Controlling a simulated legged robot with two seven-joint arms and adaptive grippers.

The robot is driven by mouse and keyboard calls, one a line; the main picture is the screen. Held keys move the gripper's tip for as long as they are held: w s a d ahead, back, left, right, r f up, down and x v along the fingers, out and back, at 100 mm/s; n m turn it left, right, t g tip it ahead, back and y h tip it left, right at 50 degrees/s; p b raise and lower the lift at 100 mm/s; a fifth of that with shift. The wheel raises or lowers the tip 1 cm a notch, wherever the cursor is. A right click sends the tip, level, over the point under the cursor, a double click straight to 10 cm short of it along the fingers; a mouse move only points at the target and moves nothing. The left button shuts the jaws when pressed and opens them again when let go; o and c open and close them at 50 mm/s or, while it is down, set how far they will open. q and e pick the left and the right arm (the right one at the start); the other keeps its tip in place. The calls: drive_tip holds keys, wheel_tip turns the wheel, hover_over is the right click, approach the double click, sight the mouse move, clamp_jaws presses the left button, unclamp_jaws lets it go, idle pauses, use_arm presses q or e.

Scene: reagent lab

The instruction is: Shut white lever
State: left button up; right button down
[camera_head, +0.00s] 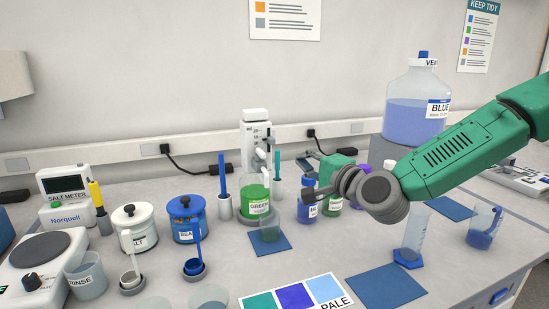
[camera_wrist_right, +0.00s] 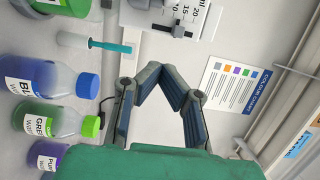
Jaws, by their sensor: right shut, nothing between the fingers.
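The white dispenser (camera_head: 256,130) with a scale stands on a round bottle of green liquid (camera_head: 255,190) in the head view. A narrow pale upright part shows on its right side; I cannot tell whether this is the white lever or how it is set. In the wrist view, part of the scaled dispenser (camera_wrist_right: 182,14) shows at the top, beyond the fingertips. My right gripper (camera_wrist_right: 160,74) is shut and empty, its fingers bent together. In the head view, the right gripper (camera_head: 312,146) is to the right of the dispenser. My left gripper is not in view.
Small capped bottles (camera_wrist_right: 65,80) stand close beside my right gripper. A large blue-filled vessel (camera_head: 412,108) stands behind my arm. A glass beaker (camera_head: 269,228) sits on a blue mat before the dispenser. Jars and a salt meter (camera_head: 67,193) are at left.

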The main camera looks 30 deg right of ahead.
sight(261, 156)
drive_tip(key=w+a, duration=0.4)
drive_tip(key=w, duration=0.2)
drive_tip(key=shift+a, duration=0.15)
